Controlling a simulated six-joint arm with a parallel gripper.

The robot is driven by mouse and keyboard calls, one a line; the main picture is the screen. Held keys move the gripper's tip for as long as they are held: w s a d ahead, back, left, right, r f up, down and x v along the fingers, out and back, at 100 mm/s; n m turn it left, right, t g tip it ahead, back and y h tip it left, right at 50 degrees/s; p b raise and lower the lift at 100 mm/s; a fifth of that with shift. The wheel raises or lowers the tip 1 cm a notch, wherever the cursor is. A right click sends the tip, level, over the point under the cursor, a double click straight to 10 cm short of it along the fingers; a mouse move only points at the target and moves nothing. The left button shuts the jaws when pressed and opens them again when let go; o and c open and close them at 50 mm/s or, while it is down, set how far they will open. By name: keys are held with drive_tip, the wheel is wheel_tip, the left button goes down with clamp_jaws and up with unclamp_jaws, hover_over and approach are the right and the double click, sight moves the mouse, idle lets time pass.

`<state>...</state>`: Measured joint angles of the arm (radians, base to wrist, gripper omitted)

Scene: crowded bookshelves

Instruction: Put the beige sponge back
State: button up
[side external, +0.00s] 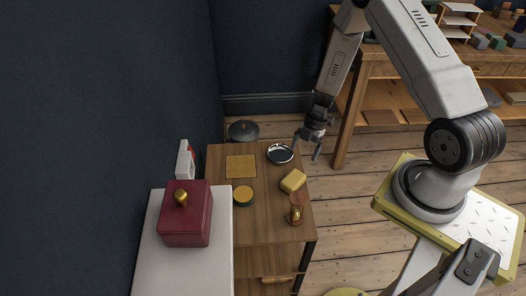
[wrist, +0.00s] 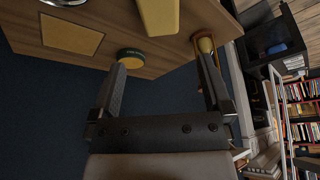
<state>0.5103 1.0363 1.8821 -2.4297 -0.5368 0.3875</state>
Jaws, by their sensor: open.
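The beige sponge (side external: 293,181), a yellowish block, lies on the wooden cabinet top (side external: 268,224) near its right edge. In the wrist view the sponge (wrist: 160,14) is cut off by the top edge. My gripper (side external: 307,156) is open and empty, above and to the right of the sponge in the side view, apart from it. In the wrist view my gripper's (wrist: 161,62) two fingers are spread with nothing between them. A flat yellow square mat (side external: 241,167) lies bare on the cabinet top, left of the sponge; it also shows in the wrist view (wrist: 72,36).
A round green-and-yellow tin (side external: 243,196) and an hourglass (side external: 296,210) stand near the sponge. A shiny round dish (side external: 280,154) sits at the back. A red lidded box (side external: 186,220) stands on a white surface (side external: 218,268) at left. A wooden workbench (side external: 400,70) stands behind.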

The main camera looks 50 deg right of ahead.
drive_tip(key=w+a+r+m+t+h, duration=0.2)
drive_tip(key=w+r+m+t, duration=0.15)
drive_tip(key=r, duration=0.35)
drive_tip(key=w+a+r+m+t+h, duration=0.1)
drive_tip(key=w+r+m+t+h, duration=0.15)
drive_tip(key=r+m, duration=0.4)
drive_tip(key=s+a+r+m+g, duration=0.3)
drive_tip(key=s+a+r+m, duration=0.5)
drive_tip(key=s, duration=0.4)
drive_tip(key=shift+a+r, duration=0.65)
